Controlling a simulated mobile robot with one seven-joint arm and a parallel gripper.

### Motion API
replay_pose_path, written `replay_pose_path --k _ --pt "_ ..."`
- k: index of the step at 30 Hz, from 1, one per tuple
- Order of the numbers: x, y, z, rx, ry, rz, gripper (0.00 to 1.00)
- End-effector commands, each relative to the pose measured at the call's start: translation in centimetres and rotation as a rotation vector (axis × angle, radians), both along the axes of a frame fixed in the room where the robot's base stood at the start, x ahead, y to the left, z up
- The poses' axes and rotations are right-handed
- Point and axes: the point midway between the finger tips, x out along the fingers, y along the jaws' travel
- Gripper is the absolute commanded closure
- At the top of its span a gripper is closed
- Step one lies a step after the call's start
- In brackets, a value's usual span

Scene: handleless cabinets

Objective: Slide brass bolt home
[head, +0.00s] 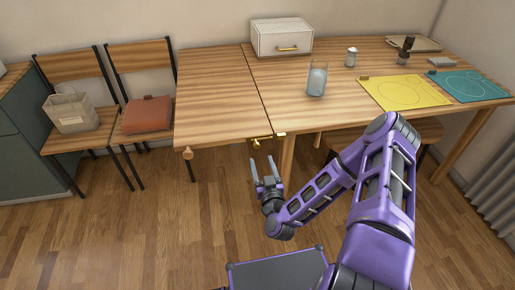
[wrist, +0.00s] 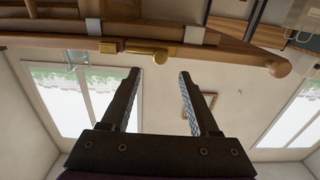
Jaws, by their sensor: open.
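The brass bolt (head: 262,141) sits on the front edge of the wooden table, by the dark seam between the left leaf (head: 215,122) and the main top (head: 345,115). A small brass catch (head: 280,134) is just right of it. In the wrist view the bolt (wrist: 150,53) lies beside the catch (wrist: 110,46); I cannot tell if its tip is inside. My gripper (head: 263,160) is open and empty, below and in front of the bolt, fingers pointing toward the table edge. In the wrist view my gripper (wrist: 158,72) has the bolt beyond its fingertips, apart from them.
A wooden knob (head: 187,153) sticks out at the leaf's front left corner. A glass (head: 317,78), a white box (head: 282,38), and yellow (head: 404,92) and teal (head: 468,86) mats are on the table. Two chairs stand left. The floor before the leaf is clear.

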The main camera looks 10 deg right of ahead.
Motion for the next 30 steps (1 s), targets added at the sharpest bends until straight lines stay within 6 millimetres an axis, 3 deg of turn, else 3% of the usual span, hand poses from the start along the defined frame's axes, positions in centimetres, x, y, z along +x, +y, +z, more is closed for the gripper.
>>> replay_pose_path --k 3,10,15,24,30 --pt "2.7 -0.1 0.0 -0.001 -0.003 -0.002 0.39" --pt "6.3 0.0 0.0 0.0 -0.001 -0.001 0.39" --pt "7.5 0.0 0.0 -0.001 0.0 0.0 0.39" --pt "7.7 0.0 0.0 0.0 0.001 0.001 0.39" --pt "7.7 0.0 0.0 -0.001 0.001 0.001 0.75"
